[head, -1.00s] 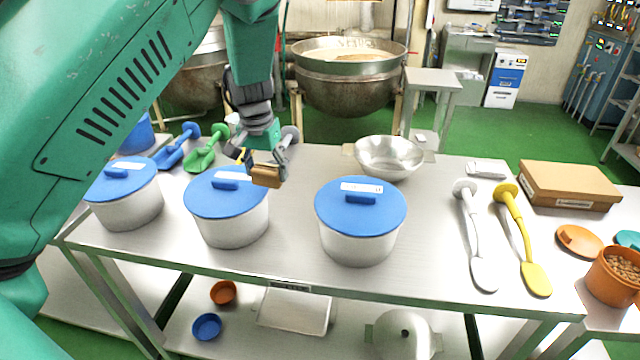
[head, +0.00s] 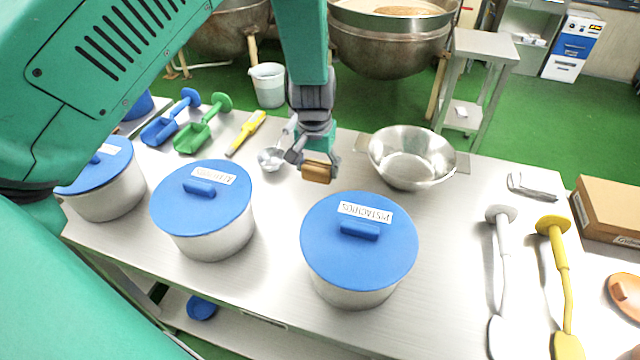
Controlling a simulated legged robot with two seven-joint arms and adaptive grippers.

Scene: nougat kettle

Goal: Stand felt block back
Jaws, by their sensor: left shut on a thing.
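The felt block (head: 317,174), a small brown block with a tan side, is in my left gripper (head: 316,162). My left gripper is shut on it and points down over the steel table (head: 275,225), behind and left of the pot with the pistachio label (head: 358,245). The block looks held above the table, but the exact gap is hard to tell. The fingers partly hide its top. My right gripper is out of view.
Other blue-lidded pots (head: 203,210) stand to the left. A steel bowl (head: 411,157) is to the right of the block. A metal scoop (head: 271,158) and a yellow-handled tool (head: 246,132) lie to the left. Long paddles (head: 502,270) lie at right.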

